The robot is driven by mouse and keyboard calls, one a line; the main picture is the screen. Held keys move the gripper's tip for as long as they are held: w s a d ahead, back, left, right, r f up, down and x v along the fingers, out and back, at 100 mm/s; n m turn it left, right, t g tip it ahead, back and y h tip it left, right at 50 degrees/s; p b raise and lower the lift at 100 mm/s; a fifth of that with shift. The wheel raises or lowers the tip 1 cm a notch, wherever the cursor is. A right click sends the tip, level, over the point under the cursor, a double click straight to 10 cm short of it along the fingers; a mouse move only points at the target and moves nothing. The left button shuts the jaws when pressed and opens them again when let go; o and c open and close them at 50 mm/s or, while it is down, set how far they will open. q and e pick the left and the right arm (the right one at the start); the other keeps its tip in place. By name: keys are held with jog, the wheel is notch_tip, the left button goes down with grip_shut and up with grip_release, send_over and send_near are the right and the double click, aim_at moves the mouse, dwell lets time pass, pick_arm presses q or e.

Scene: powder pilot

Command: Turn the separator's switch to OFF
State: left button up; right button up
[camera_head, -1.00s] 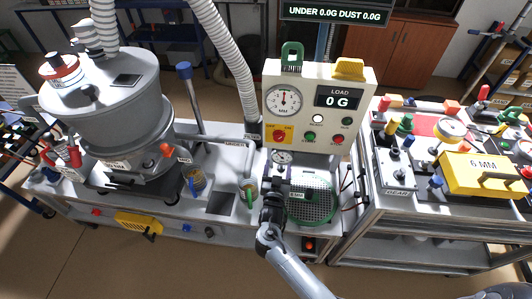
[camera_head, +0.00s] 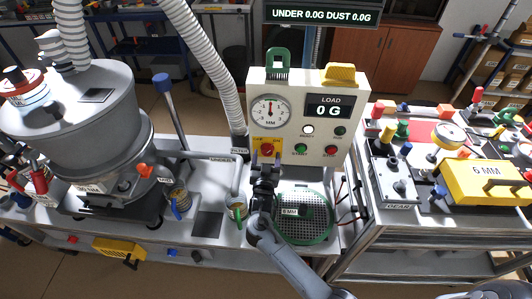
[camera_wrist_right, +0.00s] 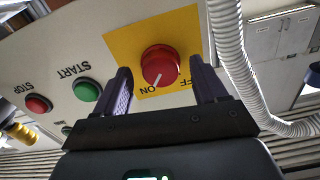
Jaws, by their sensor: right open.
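The separator's switch is a red knob (camera_head: 267,149) on a yellow plate at the lower left of the grey control panel (camera_head: 360,84). In the right wrist view the red knob (camera_wrist_right: 160,66) shows upside down, and its white mark points toward the word ON. OFF is printed on the other side of the yellow plate (camera_wrist_right: 125,45). My right gripper (camera_head: 265,162) is open just in front of the switch. In the wrist view its two purple fingers (camera_wrist_right: 164,88) stand on either side of the knob, with gaps and no clear contact. My left gripper is not in view.
Green START (camera_wrist_right: 87,90) and red STOP (camera_wrist_right: 38,103) buttons sit beside the switch on the same panel. A ribbed white hose (camera_head: 208,50) runs close by on the left. A round green-rimmed sieve (camera_head: 304,240) lies below the panel.

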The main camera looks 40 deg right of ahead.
jog(key=shift+w+d, duration=0.4)
jog(key=shift+w, duration=0.05)
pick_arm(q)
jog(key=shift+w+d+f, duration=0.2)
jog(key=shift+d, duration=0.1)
pick_arm(e)
jog(key=shift+s+a, duration=0.1)
jog(key=c, duration=1)
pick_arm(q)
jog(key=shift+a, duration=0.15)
pick_arm(e)
jog(key=shift+c, duration=0.2)
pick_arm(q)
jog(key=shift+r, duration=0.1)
